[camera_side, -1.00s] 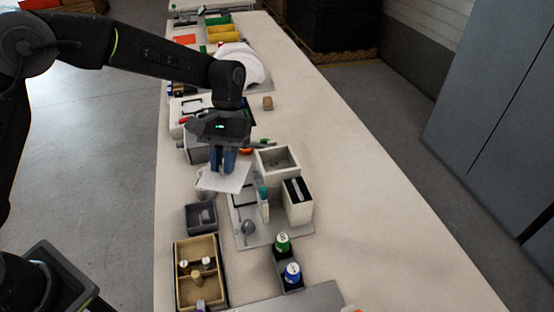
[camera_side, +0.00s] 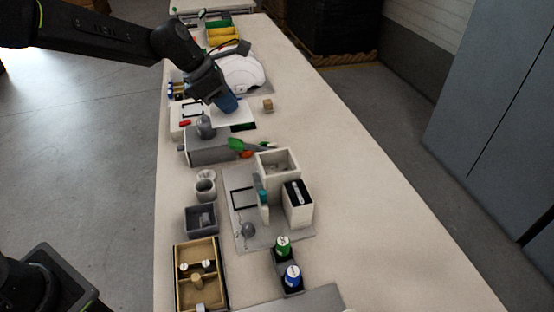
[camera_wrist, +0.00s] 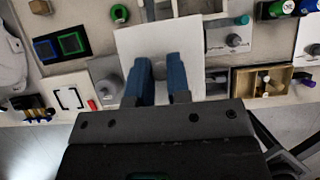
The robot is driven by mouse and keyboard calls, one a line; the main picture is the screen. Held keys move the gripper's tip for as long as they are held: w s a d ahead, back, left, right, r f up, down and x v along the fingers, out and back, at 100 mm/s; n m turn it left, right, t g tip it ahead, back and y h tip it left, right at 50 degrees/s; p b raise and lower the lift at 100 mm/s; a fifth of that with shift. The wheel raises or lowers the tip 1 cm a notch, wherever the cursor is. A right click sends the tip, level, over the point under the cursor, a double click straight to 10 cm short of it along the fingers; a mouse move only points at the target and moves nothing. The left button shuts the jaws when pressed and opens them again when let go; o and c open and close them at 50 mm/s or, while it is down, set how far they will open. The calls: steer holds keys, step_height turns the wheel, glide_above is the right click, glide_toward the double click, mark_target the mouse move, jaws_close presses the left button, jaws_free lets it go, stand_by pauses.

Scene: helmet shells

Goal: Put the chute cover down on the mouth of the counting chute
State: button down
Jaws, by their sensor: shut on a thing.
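The chute cover appears as a flat white plate (camera_side: 232,117) in the side view, with a grey knob. My gripper (camera_side: 230,104) is shut on it, its blue fingers reaching down from a tilted wrist. The plate hangs towards the far half of the table, near a white panel with a black frame. In the wrist view the plate (camera_wrist: 158,38) fills the space around and beyond my fingertips (camera_wrist: 162,62) and hides what lies behind it. An open-topped white box (camera_side: 278,162) stands nearer the camera, to the plate's right; I cannot tell whether it is the counting chute.
A white box with a black slotted top (camera_side: 298,200) stands beside the open box on a grey board (camera_side: 248,228). The table's right side is clear.

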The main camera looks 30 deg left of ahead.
steer(key=shift+w+d+f, duration=0.3)
steer(key=shift+d+f, duration=1.5)
steer(key=shift+d, duration=0.1)
steer(key=shift+w+d+f, duration=0.3)
steer(key=shift+d+f, duration=1.55)
steer(key=shift+w+d+f, duration=0.3)
steer(key=shift+d+f, duration=1.5)
steer(key=shift+d, duration=0.1)
steer(key=shift+f, duration=0.15)
steer(key=c, duration=1.1)
jaws_free()
